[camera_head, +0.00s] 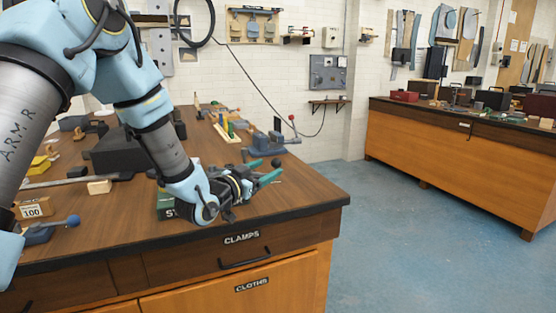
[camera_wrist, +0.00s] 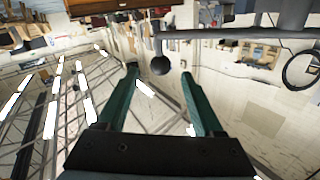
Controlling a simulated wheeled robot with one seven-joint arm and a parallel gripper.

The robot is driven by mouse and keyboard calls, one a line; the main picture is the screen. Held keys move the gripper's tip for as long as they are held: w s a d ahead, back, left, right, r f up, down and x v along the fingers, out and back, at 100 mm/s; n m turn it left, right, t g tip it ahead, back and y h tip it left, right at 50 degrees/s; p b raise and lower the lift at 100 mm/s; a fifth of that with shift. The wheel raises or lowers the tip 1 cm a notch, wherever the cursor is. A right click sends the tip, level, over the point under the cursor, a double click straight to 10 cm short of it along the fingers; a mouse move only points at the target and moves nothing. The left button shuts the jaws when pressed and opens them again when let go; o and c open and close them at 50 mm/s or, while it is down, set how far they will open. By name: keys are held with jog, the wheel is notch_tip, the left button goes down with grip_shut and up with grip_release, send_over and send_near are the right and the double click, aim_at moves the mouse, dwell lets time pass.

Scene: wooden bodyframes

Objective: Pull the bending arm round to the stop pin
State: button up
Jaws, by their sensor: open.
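My gripper (camera_head: 272,171) is above the bench near its right end, its teal fingers spread and empty. In the wrist view, my gripper's fingers (camera_wrist: 159,72) stand apart on either side of a dark round knob (camera_wrist: 160,65). The knob is on a short stem from a long grey bar (camera_wrist: 235,34), which looks like the bending arm. I cannot tell whether the knob is between the fingertips or beyond them. In the head view a dark knob (camera_head: 276,162) shows by the fingers, near the blue bender (camera_head: 270,143). I cannot make out the stop pin.
The wooden bench (camera_head: 310,192) holds a green-and-yellow block rack (camera_head: 229,130), a dark box (camera_head: 112,155) and a wooden block (camera_head: 99,187). A red-knobbed lever (camera_head: 291,118) rises behind the bender. The blue floor (camera_head: 400,230) is clear to the right, before a second bench (camera_head: 450,150).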

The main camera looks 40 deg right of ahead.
jog(key=p+x, duration=0.2)
jog(key=x, duration=0.6)
jog(key=shift+d+p, duration=0.25)
jog(key=shift+p, duration=0.05)
jog(key=shift+w, duration=0.1)
jog(key=shift+c, duration=0.4)
grip_shut()
dwell(0.5)
